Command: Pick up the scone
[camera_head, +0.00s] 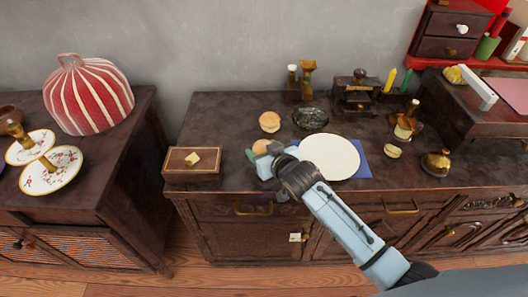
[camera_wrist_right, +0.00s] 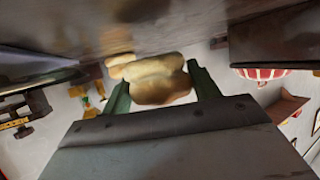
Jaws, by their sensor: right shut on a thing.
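A round golden-brown scone (camera_head: 261,146) is at the front of the dark counter, partly hidden by my right gripper (camera_head: 266,160). In the right wrist view this scone (camera_wrist_right: 160,80) sits between the two green fingers of my right gripper (camera_wrist_right: 161,90), which is shut on it. I cannot tell whether it is clear of the counter. A second similar scone (camera_head: 269,122) lies just behind it; a bun-like shape (camera_wrist_right: 121,66) also shows behind the held one in the right wrist view. My left gripper is not in view.
A cream plate (camera_head: 328,150) on a blue cloth (camera_head: 364,168) is right of the gripper. A wooden box (camera_head: 180,178) with a yellow piece on top is to the left. A dark glass dish (camera_head: 311,118) stands behind. A brass bell (camera_head: 437,163) is at right.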

